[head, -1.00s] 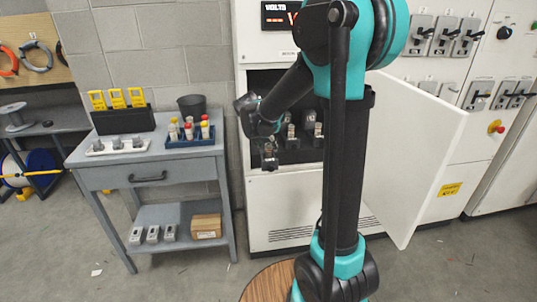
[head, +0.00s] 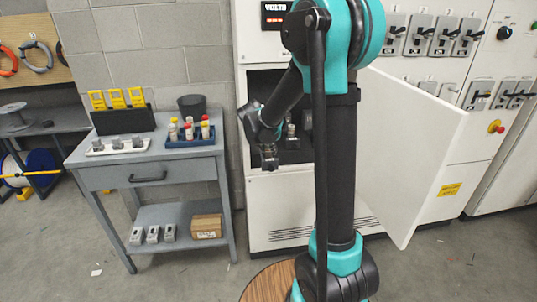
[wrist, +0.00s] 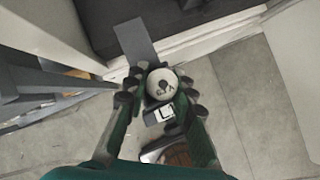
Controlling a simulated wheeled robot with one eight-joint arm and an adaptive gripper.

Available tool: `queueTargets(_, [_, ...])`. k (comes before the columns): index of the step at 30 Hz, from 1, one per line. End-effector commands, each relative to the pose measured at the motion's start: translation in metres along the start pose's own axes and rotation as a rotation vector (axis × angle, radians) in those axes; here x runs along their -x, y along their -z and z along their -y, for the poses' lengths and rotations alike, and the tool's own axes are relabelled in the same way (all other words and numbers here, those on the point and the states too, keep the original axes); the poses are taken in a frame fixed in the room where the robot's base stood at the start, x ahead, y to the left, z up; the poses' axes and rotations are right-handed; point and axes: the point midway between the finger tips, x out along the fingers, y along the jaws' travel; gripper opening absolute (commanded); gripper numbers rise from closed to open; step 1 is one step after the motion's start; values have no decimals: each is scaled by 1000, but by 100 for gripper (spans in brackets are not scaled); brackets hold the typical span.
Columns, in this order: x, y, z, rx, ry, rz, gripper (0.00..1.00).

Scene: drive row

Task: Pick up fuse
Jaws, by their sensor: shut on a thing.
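My gripper (head: 269,162) hangs in front of the open cabinet bay at its left side, with the fingers pointing down. In the wrist view my gripper (wrist: 159,92) has both fingers closed in on a fuse (wrist: 161,82). I see the fuse end-on as a pale round cap with dark marks, and a light body with a label below it. In the head view the fuse is too small and dark to make out between the fingers. Another fuse (head: 291,131) stands in the dark bay behind my gripper. My arm hides the bay's right part.
The grey cart (head: 80,178) stands left of the cabinet, with a blue rack (head: 170,144) of coloured-top fuses, a dark bin (head: 192,106) and a white tray (head: 95,152). The open cabinet door (head: 415,150) sticks out on the right. Floor between cart and cabinet is clear.

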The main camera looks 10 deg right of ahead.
Motion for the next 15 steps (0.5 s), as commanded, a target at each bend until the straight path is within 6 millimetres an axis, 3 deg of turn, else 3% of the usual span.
queueTargets(15, [11,-7,0,0,0,0,0])
